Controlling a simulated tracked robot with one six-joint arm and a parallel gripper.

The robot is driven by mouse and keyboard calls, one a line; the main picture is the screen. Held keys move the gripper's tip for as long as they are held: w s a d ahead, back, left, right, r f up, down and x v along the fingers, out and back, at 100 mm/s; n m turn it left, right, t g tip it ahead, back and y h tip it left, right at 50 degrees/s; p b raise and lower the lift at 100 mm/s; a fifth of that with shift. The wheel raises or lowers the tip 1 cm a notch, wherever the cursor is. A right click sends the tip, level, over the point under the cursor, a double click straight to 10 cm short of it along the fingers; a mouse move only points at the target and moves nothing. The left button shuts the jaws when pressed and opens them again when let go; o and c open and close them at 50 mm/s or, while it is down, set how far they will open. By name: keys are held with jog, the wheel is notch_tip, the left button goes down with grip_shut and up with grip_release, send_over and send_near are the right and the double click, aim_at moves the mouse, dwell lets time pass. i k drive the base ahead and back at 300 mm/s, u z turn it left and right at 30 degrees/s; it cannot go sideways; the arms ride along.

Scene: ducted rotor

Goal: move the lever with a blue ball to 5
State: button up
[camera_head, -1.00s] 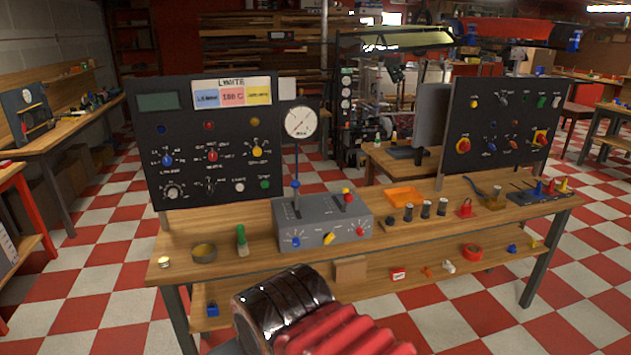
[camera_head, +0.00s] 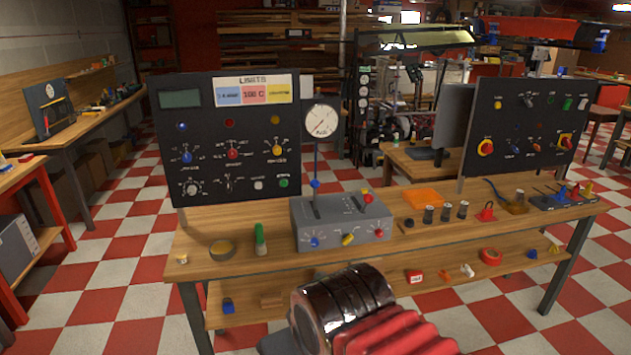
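The grey lever box (camera_head: 341,222) stands on the near workbench. A lever with a blue ball (camera_head: 315,184) rises upright from the left slot in its top. A thin blue stem shows above the ball, in front of or below a round dial (camera_head: 321,119); I cannot tell how they join. Scale marks by the slots are too small to read. A second lever with a red ball (camera_head: 367,198) stands at the right slot. Blue, yellow and red knobs are on the box front. My arm, black and red, shows at the bottom; my gripper is not in view.
A black control panel (camera_head: 225,138) stands behind the box on the left, another panel (camera_head: 525,130) on the right. A green-capped bottle (camera_head: 260,240) and a round tin (camera_head: 221,249) stand left of the box. An orange tray (camera_head: 424,198) and several small cylinders lie right.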

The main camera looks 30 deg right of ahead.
aim_at(314, 183)
jog(key=u, duration=0.05)
jog(key=i, duration=1)
jog(key=z, duration=0.05)
